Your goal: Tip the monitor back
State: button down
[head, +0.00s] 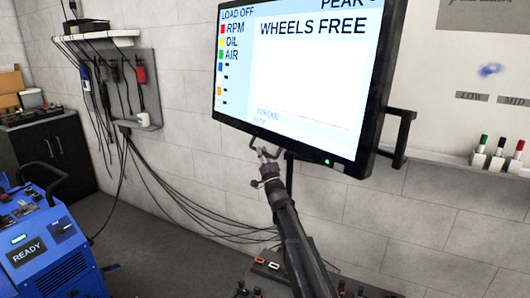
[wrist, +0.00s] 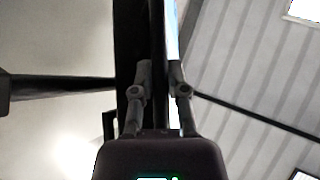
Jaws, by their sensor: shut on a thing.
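The monitor (head: 310,85) is a large black-framed screen reading "WHEELS FREE" and "LOAD OFF", in the upper middle of the head view. My gripper (head: 265,147) is at its lower edge, left of the middle, reached from below. In the wrist view my gripper (wrist: 159,68) has one finger on each side of the monitor's dark edge (wrist: 133,40), shut on it. The screen's bright face shows as a thin strip at the right finger. A black handle-like bracket (head: 402,135) sticks out at the monitor's right side. The exact tilt is hard to judge.
A blue machine (head: 45,245) marked "READY" stands at lower left. Cables hang from a wall panel (head: 145,85) and run along the wall behind my arm. Several colored markers (head: 498,152) stand on a ledge at right. Floor between the machine and my arm looks clear.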

jog(key=shift+s+a, duration=0.25)
jog(key=shift+a, duration=0.1)
jog(key=shift+r, duration=0.1)
jog(key=c, duration=0.6)
grip_release()
jog(key=shift+s+a, duration=0.1)
jog(key=shift+s, duration=0.05)
jog(key=shift+c, duration=0.2)
